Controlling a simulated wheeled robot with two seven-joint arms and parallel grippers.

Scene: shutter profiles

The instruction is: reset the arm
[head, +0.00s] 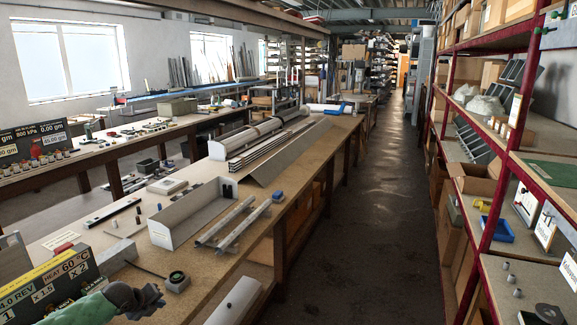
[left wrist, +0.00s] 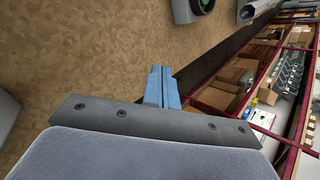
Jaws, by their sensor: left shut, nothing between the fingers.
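My left gripper (head: 150,297) is low at the bottom left of the head view, over the near end of the long wooden bench (head: 228,237). Its arm comes in from the left with a green sleeve-like link. In the left wrist view the two blue fingers (left wrist: 161,84) are together, with nothing between them. The gripper is apart from the small black-and-grey device (head: 177,282) on the bench; that device is partly cut off at the top of the left wrist view (left wrist: 190,8). My right gripper is in neither view.
An open light-grey housing (head: 190,217) and two metal profiles (head: 240,222) lie on the bench. A dark display box (head: 48,285) stands beside my left arm. Red-framed shelves (head: 487,220) stand to the right, across a clear aisle (head: 370,200).

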